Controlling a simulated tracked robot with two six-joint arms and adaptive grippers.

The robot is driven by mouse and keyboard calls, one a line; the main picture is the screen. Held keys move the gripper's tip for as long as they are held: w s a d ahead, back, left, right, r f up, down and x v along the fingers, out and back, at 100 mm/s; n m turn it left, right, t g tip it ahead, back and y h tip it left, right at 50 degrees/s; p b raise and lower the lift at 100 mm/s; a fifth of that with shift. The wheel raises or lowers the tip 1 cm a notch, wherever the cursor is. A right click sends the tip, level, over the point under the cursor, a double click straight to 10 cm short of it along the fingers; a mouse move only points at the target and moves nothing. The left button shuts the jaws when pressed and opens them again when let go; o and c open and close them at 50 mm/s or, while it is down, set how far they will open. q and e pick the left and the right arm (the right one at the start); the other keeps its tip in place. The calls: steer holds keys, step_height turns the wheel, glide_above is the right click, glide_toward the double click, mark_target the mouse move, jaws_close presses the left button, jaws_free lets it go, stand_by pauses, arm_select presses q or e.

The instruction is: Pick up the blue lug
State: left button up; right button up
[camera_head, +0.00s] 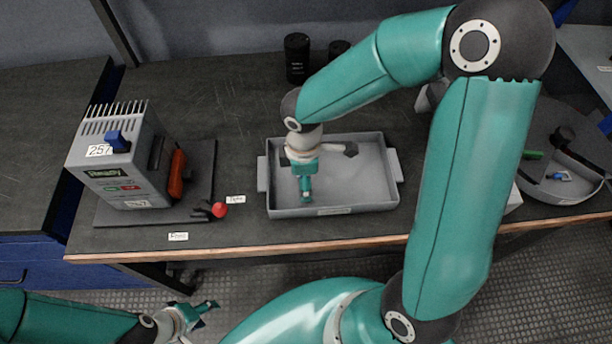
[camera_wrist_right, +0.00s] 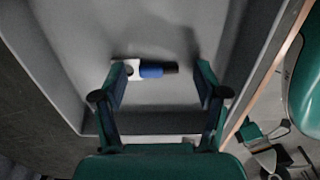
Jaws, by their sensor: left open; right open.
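The blue lug (camera_wrist_right: 151,71) lies in the grey tray (camera_wrist_right: 60,45) in the right wrist view, with a pale flat end at left and a dark end at right. My right gripper (camera_wrist_right: 161,85) is open above it, and the lug appears between the two fingertips. I cannot tell the remaining height. In the head view my right gripper (camera_head: 305,192) points down into the tray (camera_head: 362,190), and the lug is hidden there. My left gripper (camera_head: 207,310) is open and empty in front of the bench.
A grey device (camera_head: 120,165) with a blue switch stands left of the tray, a red knob (camera_head: 219,210) beside it. Black cylinders (camera_head: 297,58) stand behind. A round container (camera_head: 540,185) at right holds small parts. The tray walls surround my right gripper.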

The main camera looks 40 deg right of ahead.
steer(key=shift+c, duration=0.2)
steer(key=c, duration=1.1)
steer(key=shift+o, duration=0.2)
steer(key=shift+r, duration=0.1)
